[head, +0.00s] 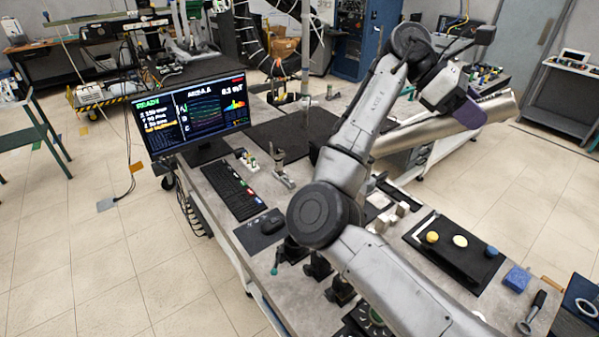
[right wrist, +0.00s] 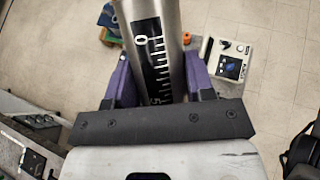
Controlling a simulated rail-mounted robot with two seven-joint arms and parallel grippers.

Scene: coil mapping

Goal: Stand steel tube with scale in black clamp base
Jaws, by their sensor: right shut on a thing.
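The steel tube (head: 405,135) is a wide, shiny cylinder held at a slant over the bench's far right side; its left part passes behind my right arm. My right gripper (head: 468,112), with purple fingers, is shut around it near its right end. In the right wrist view the tube (right wrist: 173,25) lies between the purple fingers (right wrist: 158,80), and its black scale with white marks (right wrist: 151,55) faces the camera. I cannot pick out the black clamp base for certain; a dark block beside my arm (head: 314,152) is partly hidden. My left gripper is not in view.
The bench (head: 235,185) holds a monitor (head: 195,113), a keyboard (head: 232,188), a mouse (head: 268,222) and a small metal stand (head: 281,168). A black tray (head: 455,250) with coloured discs and a blue block (head: 517,279) lie at the right. A dark mat (head: 283,137) has bare room.

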